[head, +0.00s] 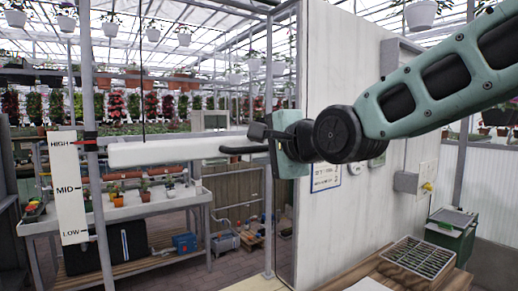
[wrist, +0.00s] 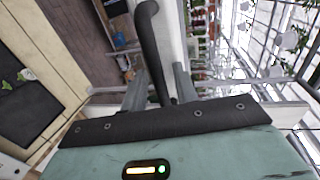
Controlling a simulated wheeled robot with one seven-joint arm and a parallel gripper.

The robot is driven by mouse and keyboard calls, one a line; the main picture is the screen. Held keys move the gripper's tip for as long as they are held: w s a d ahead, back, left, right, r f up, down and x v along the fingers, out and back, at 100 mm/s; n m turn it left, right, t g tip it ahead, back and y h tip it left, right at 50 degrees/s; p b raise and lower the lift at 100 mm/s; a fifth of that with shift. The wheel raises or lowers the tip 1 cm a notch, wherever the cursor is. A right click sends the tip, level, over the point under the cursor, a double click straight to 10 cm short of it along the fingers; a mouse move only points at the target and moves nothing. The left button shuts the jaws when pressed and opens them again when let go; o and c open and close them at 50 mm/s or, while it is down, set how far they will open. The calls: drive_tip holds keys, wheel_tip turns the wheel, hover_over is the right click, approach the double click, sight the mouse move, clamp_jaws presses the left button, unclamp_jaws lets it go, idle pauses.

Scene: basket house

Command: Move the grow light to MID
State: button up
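The grow light (head: 175,151) is a long white bar hanging level on a thin dark cord in the head view. A black handle (head: 240,150) is at its right end. The white scale board (head: 69,205) at the left reads HIGH, MID and LOW from top to bottom. The bar appears nearer HIGH than MID, though perspective makes this uncertain. My gripper (head: 256,142) is at the handle. In the wrist view, the dark handle (wrist: 152,50) runs between the two grey fingers of my gripper (wrist: 159,85), with gaps visible on both sides.
A metal post (head: 95,190) with a red and black clamp (head: 86,136) stands beside the board. A potting bench (head: 140,208) is behind the light. A white wall panel (head: 335,85) stands close behind my wrist. A seedling tray (head: 420,256) lies on the wooden table at lower right.

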clamp_jaws()
wheel_tip(320, 180, down, 12)
drive_tip(key=b, duration=1.2)
unclamp_jaws()
drive_tip(key=shift+s+d, duration=0.1)
